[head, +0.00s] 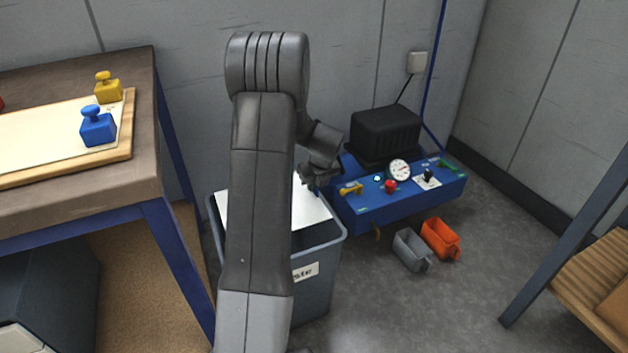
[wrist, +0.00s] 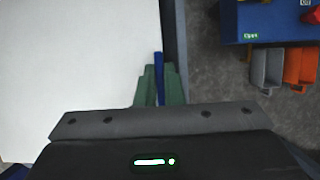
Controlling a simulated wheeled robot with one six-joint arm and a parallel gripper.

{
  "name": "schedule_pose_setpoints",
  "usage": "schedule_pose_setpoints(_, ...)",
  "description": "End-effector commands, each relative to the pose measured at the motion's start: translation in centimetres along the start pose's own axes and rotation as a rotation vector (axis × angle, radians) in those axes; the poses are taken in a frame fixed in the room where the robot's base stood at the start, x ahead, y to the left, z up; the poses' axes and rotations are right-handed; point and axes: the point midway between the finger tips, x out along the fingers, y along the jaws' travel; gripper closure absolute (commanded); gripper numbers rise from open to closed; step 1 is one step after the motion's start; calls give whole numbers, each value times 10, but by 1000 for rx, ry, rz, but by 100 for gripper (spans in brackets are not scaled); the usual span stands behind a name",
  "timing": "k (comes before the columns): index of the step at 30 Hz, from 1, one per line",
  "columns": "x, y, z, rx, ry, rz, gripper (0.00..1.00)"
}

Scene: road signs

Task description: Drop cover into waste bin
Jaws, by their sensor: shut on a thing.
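The cover looks like a flat white sheet (head: 312,208), seen on both sides of my arm at the mouth of the grey waste bin (head: 318,290). In the wrist view the white sheet (wrist: 75,65) fills the left side. My gripper (head: 306,180) is above the bin's back right side, partly hidden by my arm. In the wrist view its green fingertips (wrist: 160,72) are closed around a narrow blue strip (wrist: 158,66) beside the sheet's right edge. I take the strip as part of the cover; the join is unclear. My arm hides the sheet's middle.
A blue machine (head: 400,200) with a gauge and knobs stands right of the bin. Grey (head: 411,249) and orange (head: 440,238) scoops lie before it. A workbench (head: 150,110) holds blue (head: 98,128) and yellow (head: 107,90) stamp-like blocks at left. Floor is clear front right.

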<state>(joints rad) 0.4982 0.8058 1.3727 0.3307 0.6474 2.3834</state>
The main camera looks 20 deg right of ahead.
Motion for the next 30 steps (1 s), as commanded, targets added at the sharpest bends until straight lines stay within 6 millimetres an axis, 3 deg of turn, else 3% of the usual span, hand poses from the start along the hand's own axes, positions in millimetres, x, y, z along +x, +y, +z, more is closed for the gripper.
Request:
schedule_pose_setpoints(12,9,0,-4,0,0,0,100)
schedule_pose_setpoints(13,9,0,-4,0,0,0,86)
schedule_pose_setpoints(16,9,0,-4,0,0,0,67)
schedule_pose_setpoints(22,9,0,-4,0,0,0,67)
schedule_pose_setpoints(28,9,0,-4,-1,0,0,31)
schedule_pose_setpoints(30,9,0,-4,0,0,0,31)
